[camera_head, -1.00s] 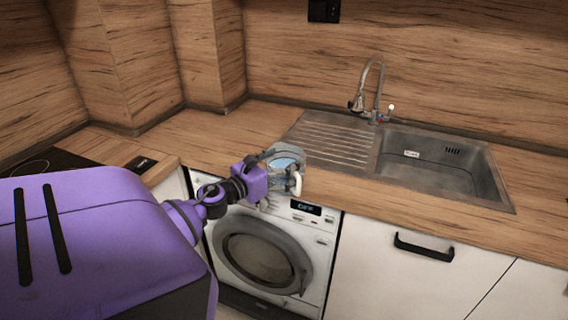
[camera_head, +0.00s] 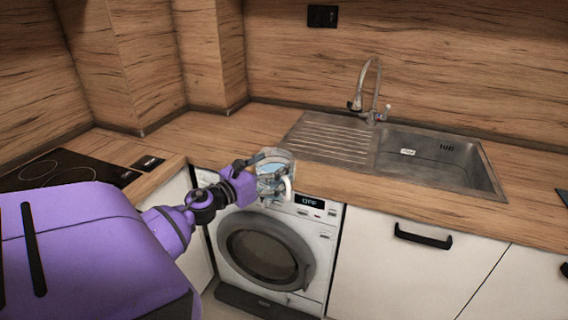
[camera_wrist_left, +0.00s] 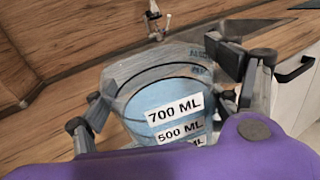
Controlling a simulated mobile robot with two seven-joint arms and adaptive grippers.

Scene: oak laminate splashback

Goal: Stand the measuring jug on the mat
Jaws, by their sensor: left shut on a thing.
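The measuring jug (camera_head: 274,158) is clear with a blue tint and a white handle. It is above the front edge of the worktop, over the washing machine, and looks roughly upright. In the left wrist view the jug (camera_wrist_left: 172,103) shows 700 ML and 500 ML labels. My left gripper (camera_head: 268,174) is shut on the jug, with fingers on both sides of it in the wrist view. I cannot make out a mat for certain; a dark flat thing (camera_head: 563,196) is cut off at the right edge. My right gripper is not in view.
The wooden worktop (camera_head: 225,130) is bare behind the jug. A steel sink (camera_head: 435,160) with a ribbed drainer (camera_head: 325,140) and a tap (camera_head: 372,90) lies to the right. A black hob (camera_head: 60,170) is at left. The washing machine (camera_head: 265,250) stands below.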

